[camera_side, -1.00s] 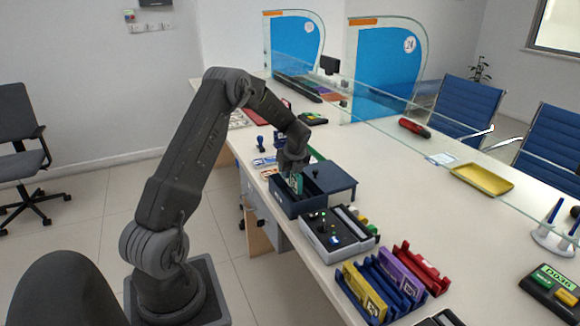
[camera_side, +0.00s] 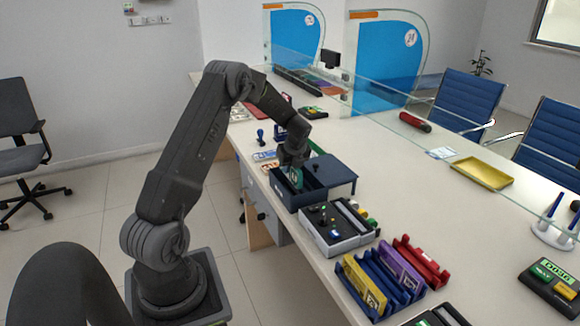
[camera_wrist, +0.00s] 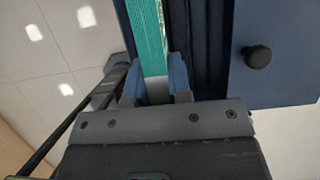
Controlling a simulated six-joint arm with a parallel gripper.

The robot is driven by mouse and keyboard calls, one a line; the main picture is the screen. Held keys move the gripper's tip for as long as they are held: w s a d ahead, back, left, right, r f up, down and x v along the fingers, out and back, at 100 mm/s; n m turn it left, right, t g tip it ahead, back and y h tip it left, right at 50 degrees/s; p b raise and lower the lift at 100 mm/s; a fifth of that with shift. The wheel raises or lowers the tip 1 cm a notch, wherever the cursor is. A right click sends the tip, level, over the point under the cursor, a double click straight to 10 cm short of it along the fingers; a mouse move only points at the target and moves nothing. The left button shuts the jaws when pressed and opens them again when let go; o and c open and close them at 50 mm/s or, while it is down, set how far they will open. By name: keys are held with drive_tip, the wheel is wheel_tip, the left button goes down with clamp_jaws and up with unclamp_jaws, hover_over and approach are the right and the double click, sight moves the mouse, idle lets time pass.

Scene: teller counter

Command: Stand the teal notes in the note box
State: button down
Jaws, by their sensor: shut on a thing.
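The teal notes (camera_side: 296,178) are an upright bundle held in my gripper (camera_side: 292,163), at the dark blue note box (camera_side: 291,198). In the wrist view the teal notes (camera_wrist: 150,38) stand between my two fingers (camera_wrist: 158,92), which are shut on them. The lower part of the notes is within the open box in the side view. Whether they touch the floor of the box is hidden. In the wrist view the box (camera_wrist: 214,45) shows dark inner walls right of the notes.
A dark blue lid (camera_side: 337,176) with a black knob (camera_wrist: 258,56) is right of the box opening. A grey tray with buttons (camera_side: 336,235) stands close in front. Yellow, purple and red holders (camera_side: 363,286) are nearer. A blue-handled stamp (camera_side: 261,137) stands behind.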

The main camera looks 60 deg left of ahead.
drive_tip(key=shift+f, duration=3.6)
drive_tip(key=c, duration=1)
unclamp_jaws()
drive_tip(key=shift+o, duration=0.2)
drive_tip(key=shift+r, duration=0.1)
drive_tip(key=shift+r, duration=3.4)
